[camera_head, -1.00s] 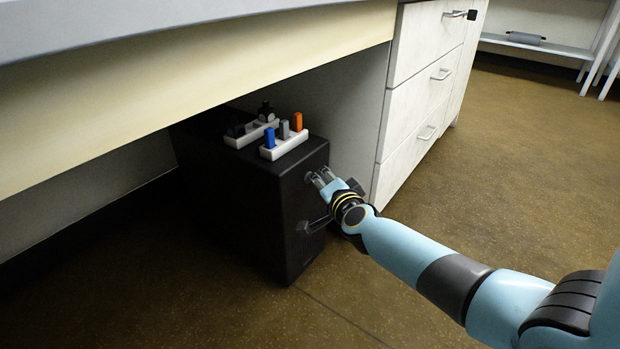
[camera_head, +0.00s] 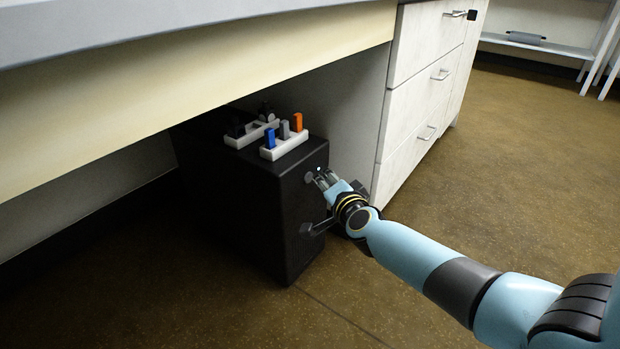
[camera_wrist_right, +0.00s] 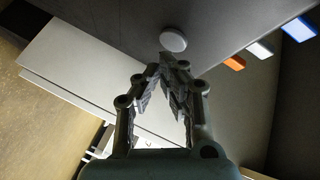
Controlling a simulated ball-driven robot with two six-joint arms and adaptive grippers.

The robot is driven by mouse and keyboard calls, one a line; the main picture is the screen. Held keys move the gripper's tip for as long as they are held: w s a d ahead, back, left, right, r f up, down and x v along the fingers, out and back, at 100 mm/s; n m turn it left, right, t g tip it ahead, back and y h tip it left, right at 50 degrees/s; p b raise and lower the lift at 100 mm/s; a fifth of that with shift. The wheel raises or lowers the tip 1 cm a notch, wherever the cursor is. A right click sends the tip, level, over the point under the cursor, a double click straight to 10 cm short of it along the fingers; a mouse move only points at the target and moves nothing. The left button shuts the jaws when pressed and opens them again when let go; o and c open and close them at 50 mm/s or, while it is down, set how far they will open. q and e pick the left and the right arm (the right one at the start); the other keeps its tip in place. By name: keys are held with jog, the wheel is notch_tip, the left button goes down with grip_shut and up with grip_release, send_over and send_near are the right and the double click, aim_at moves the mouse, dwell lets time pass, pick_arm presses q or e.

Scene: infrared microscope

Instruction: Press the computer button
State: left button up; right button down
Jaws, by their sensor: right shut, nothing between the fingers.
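The computer (camera_head: 255,200) is a black box standing on the floor under the desk. Its button is a pale round disc high on the front face; it shows in the wrist view (camera_wrist_right: 173,40) and in the head view (camera_head: 309,178). A small white lit spot shows on the front face just above the fingertips in the head view. My right gripper (camera_head: 322,181) is shut and empty, its fingertips close to the button. In the wrist view its fingers (camera_wrist_right: 172,66) meet just below the disc; I cannot tell whether they touch it. My left gripper is out of view.
White racks with blue, grey and orange sticks (camera_head: 285,145) sit on top of the computer. The desk edge (camera_head: 200,85) overhangs it. A white drawer cabinet (camera_head: 415,100) stands close to the right. Open floor (camera_head: 520,170) lies further right.

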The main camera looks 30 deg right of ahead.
jog(key=shift+s, duration=0.1)
jog(key=shift+s+d, duration=0.4)
jog(key=shift+s, duration=0.5)
jog(key=shift+s+d, duration=0.35)
jog(key=shift+s, duration=0.55)
jog(key=shift+s+d, duration=0.4)
jog(key=shift+s, duration=0.5)
